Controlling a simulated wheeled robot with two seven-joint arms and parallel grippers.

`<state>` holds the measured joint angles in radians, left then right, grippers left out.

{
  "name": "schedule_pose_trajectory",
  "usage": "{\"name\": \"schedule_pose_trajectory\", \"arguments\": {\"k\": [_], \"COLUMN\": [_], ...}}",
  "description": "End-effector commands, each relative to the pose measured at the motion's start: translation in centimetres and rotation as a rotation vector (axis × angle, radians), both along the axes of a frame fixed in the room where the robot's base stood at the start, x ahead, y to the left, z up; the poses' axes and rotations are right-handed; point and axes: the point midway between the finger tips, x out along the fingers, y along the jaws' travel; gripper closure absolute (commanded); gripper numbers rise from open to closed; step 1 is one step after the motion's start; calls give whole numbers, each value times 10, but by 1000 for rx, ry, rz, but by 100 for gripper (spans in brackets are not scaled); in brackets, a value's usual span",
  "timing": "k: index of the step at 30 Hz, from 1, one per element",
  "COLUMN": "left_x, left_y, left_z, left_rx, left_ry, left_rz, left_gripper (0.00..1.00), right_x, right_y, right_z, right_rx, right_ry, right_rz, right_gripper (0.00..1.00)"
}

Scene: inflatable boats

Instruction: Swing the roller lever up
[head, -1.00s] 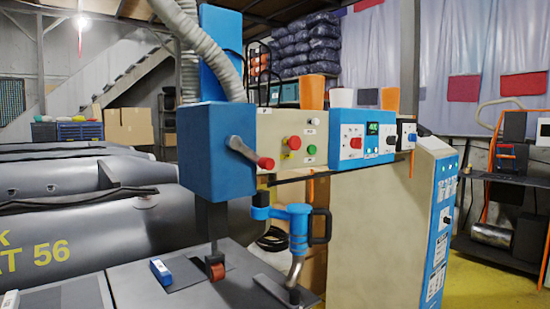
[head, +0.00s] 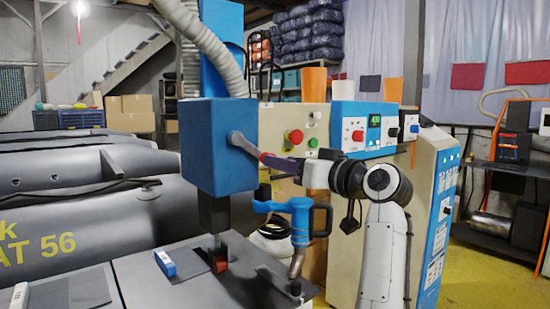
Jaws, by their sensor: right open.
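The roller lever (head: 245,145) is a grey arm on the right side of a blue machine housing (head: 217,148). It slants down to the right and ends in a red knob, mostly covered by my gripper. My right gripper (head: 276,162) is open at the knob, its dark fingers reaching in from the right. I cannot tell whether they touch it. The red roller (head: 220,262) sits low under the housing, at the table top. My left gripper is not in view.
A blue-handled tool (head: 300,215) stands just below my right gripper. Behind is a control panel (head: 295,125) with buttons and orange and white cups on top. A grey inflatable boat (head: 90,200) fills the left. A small blue-and-white box (head: 165,263) lies on the table.

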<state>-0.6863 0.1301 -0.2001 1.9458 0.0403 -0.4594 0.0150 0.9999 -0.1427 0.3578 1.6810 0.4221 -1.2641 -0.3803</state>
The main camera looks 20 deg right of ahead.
Motion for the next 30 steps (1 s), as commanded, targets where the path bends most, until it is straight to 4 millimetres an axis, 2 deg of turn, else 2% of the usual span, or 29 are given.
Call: {"name": "schedule_pose_trajectory", "arguments": {"k": [3, 7, 18, 20, 26, 30], "left_x": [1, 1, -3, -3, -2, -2], "left_y": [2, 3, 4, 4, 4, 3], "left_z": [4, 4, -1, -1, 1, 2], "left_rx": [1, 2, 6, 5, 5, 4], "left_ry": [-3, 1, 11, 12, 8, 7], "left_rz": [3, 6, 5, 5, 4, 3], "left_gripper": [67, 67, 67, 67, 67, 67], "right_x": [19, 31, 38, 37, 37, 37], "right_y": [7, 11, 13, 13, 13, 13], "right_z": [1, 1, 0, 0, 0, 0], "right_rx": [1, 1, -2, -1, -1, -1], "right_ry": [1, 0, 0, 0, 0, 0], "right_rz": [0, 0, -2, -2, -2, -2], "right_gripper": [58, 58, 58, 65, 99, 100]}}
